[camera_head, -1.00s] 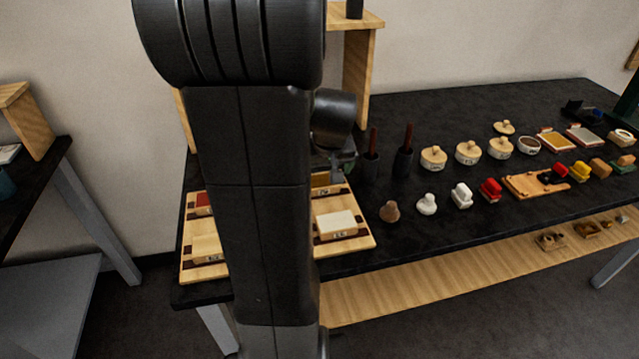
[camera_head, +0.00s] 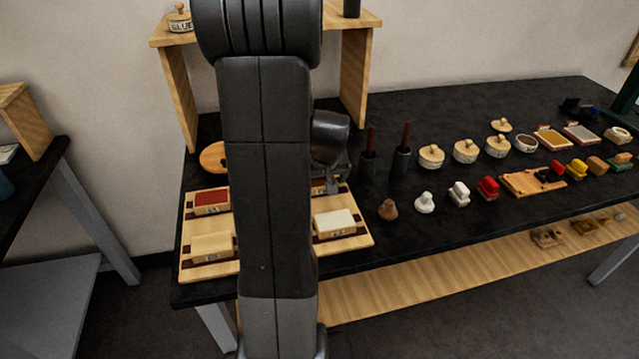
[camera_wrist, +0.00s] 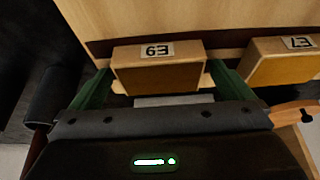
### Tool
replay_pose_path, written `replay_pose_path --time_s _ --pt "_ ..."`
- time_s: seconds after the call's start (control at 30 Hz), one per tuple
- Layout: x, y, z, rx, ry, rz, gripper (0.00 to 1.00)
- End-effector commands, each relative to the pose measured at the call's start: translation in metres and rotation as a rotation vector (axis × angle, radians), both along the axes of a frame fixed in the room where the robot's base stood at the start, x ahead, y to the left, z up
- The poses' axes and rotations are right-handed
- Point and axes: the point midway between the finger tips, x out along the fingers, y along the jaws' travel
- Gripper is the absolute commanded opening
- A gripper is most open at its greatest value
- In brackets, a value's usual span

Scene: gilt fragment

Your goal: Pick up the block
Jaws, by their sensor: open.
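A second, similar block (camera_wrist: 285,62) with a label like "E7" is to the right. In the head view a red-topped block (camera_head: 211,201), a pale block (camera_head: 210,245) and a white-topped block (camera_head: 336,223) lie on a wooden board (camera_head: 358,240). My arm hides the board's middle, and my gripper shows only partly behind it.
A wooden shelf stand (camera_head: 355,80) rises behind the board. Two dark cups (camera_head: 369,165) with handles stand to its right, then several lidded pots (camera_head: 466,152) and small coloured pieces (camera_head: 488,188). A lower wooden shelf (camera_head: 430,280) runs under the black table (camera_head: 420,235).

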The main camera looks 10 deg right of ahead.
Motion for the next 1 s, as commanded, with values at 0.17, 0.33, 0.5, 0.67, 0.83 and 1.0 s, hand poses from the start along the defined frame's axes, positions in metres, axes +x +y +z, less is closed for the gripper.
replay_pose_path --time_s 0.17,0.33,0.5,0.67,0.83,1.0 --pt "0.0 0.0 0.0 0.0 0.0 0.0 0.78" --pt "0.0 0.0 0.0 0.0 0.0 0.0 0.55" --pt "0.0 0.0 0.001 0.0 0.0 0.0 0.55" --pt "0.001 0.0 0.012 -0.001 -0.004 0.001 0.55" --pt "0.001 0.0 0.046 -0.001 -0.007 0.001 0.55" --pt "0.001 0.0 0.078 -0.001 -0.005 0.001 0.55"
